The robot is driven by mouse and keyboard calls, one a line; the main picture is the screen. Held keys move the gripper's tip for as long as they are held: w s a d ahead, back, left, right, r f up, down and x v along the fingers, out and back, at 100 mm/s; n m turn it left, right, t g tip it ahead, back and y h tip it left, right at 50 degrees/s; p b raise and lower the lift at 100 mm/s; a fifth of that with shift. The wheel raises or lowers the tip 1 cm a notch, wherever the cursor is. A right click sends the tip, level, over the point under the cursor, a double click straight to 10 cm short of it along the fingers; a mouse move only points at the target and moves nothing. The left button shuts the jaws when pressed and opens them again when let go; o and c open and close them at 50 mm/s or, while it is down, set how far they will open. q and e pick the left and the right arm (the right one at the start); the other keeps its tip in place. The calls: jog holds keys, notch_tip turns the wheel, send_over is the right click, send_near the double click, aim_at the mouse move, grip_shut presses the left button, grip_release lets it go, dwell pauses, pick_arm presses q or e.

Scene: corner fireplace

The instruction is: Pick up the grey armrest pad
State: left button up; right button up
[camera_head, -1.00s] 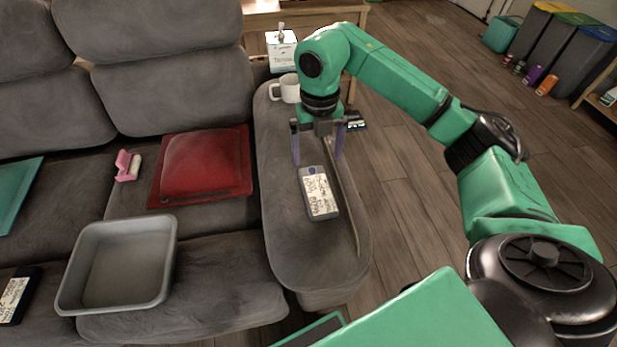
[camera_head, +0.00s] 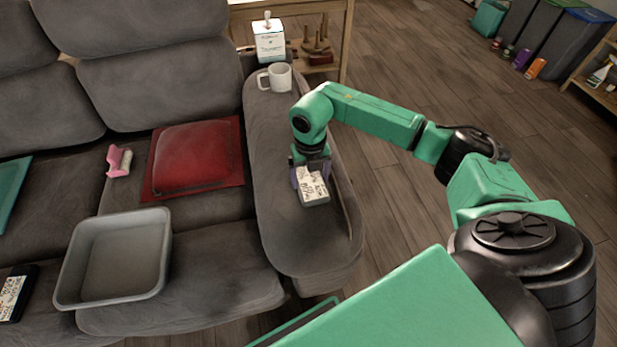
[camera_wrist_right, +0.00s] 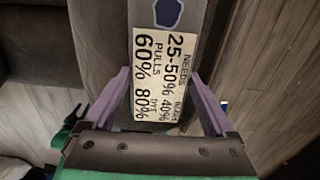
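The grey pad (camera_head: 316,203), with a white lettered label, lies on the sofa's right armrest (camera_head: 300,250). My right gripper (camera_head: 311,177) is low over it and hides its far part in the head view. In the right wrist view the pad (camera_wrist_right: 197,35) shows a dark blue patch and its label. The right gripper (camera_wrist_right: 159,74) is open there, with one purple finger along each side of the pad. I cannot tell whether the fingers touch it. My left gripper is not in view.
A white mug (camera_head: 279,77) stands farther back on the armrest, with a tissue box (camera_head: 270,42) behind it. A red cushion (camera_head: 193,160), a pink item (camera_head: 117,160) and a grey bin (camera_head: 68,277) are on the seats. Open floor (camera_head: 400,235) lies right of the armrest.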

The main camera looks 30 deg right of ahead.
aim_at(310, 179)
jog(key=c, duration=0.6)
notch_tip(310, 179, up, 20)
jog(key=shift+r+p, duration=0.1)
jog(key=shift+p, duration=0.4)
